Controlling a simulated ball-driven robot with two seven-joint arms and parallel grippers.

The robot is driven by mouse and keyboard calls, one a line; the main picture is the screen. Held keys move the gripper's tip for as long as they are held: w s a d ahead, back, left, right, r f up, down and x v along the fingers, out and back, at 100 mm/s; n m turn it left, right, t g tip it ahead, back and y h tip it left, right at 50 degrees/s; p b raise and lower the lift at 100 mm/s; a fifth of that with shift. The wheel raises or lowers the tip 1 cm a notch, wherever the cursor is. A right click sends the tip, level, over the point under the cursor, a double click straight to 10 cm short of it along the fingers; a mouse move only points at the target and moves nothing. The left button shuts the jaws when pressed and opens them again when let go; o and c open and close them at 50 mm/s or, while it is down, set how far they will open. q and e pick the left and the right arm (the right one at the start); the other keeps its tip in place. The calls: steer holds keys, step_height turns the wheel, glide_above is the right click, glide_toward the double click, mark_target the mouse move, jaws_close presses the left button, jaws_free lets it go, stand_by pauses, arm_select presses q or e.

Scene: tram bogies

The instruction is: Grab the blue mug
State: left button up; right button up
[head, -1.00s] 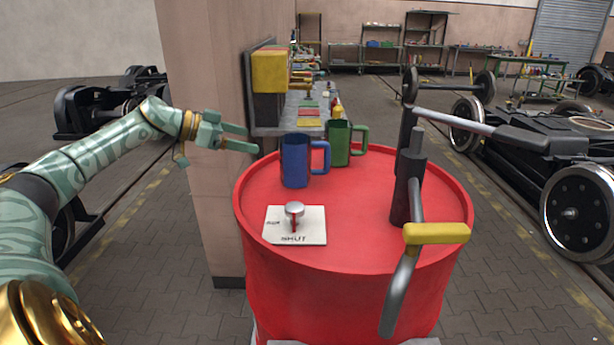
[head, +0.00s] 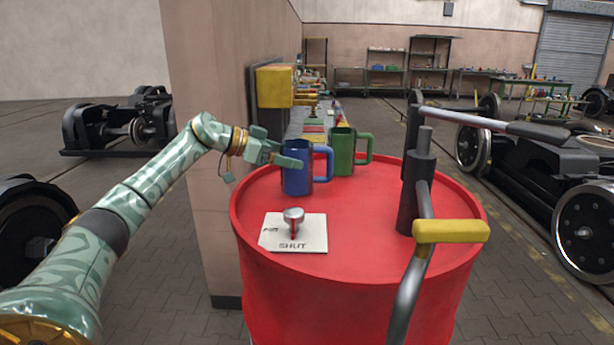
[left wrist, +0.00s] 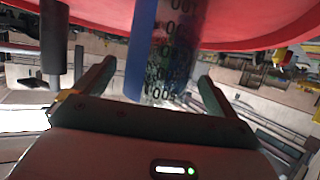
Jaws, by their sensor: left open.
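The blue mug (head: 299,181) stands upright on the red drum (head: 365,225), its handle to the right. My left gripper (head: 290,154) is open at the mug's left side. One finger overlaps the mug's upper front in the head view; the other finger's tip is near its far left edge. In the left wrist view the blue mug (left wrist: 143,50) shows between the two spread fingers, beside a shiny surface with dark printed numbers. I cannot tell whether either finger touches it. My right gripper is out of view.
A green mug (head: 343,155) stands close behind and right of the blue one. A white plate marked SHUT (head: 285,245) with a knob lies in front. A dark upright fitting with a yellow-handled crank (head: 450,231) stands right. A pillar (head: 215,140) is left of the drum.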

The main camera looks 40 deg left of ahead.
mark_target(307, 168)
arm_select(q)
steer(key=w+f, duration=0.1)
steer(key=w+d+f+b, duration=0.1)
steer(key=shift+w+d+f, duration=0.1)
steer(key=shift+w+d, duration=0.05)
steer(key=shift+w, duration=0.15)
steer(key=shift+w+d+b, duration=0.15)
steer(key=shift+w+b, duration=0.15)
steer(key=shift+s+r, duration=0.15)
steer(key=shift+r, duration=0.1)
steer(key=shift+c, duration=0.9)
steer(key=c, duration=0.9)
steer(key=shift+c, duration=0.2)
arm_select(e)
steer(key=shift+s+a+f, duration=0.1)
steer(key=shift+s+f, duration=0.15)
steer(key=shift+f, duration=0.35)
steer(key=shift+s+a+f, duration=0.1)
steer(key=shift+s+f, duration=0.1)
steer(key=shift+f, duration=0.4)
